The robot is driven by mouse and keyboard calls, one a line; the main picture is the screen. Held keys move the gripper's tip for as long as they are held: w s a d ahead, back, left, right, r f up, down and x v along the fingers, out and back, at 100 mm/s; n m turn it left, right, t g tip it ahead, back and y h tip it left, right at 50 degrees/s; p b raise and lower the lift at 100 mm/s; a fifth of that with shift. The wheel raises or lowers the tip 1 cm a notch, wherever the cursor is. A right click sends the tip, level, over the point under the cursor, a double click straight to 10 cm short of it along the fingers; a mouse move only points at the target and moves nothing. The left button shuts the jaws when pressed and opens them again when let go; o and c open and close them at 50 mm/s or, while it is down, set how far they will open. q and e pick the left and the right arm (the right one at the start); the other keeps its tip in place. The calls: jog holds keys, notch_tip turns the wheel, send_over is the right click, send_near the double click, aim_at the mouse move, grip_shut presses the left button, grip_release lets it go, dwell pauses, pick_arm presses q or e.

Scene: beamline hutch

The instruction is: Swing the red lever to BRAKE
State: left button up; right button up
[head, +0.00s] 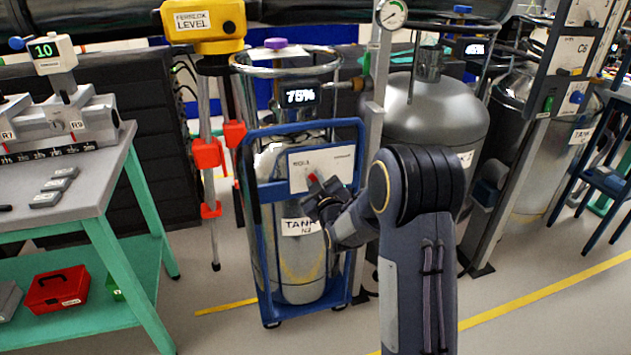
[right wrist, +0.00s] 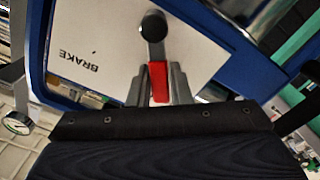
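The red lever (right wrist: 158,82) shows in the right wrist view below its round black pivot (right wrist: 154,26), on a white plate (right wrist: 110,42). The word BRAKE is upside down at the left of the plate, and the lever points away from it, toward my gripper. My right gripper (right wrist: 159,88) has a finger on each side of the red grip and looks shut on it. In the head view, a bit of the red lever (head: 312,178) shows above my right gripper (head: 316,200), against the plate (head: 321,166) on a blue cart frame. My left gripper is out of view.
The blue cart (head: 264,250) carries the TANK N2 cylinder (head: 290,270). A yellow instrument on a tripod (head: 204,28) stands to its left, and a grey tank (head: 432,110) to its right. A green-legged bench (head: 105,165) is at far left. Some floor in front is clear.

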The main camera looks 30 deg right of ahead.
grip_shut()
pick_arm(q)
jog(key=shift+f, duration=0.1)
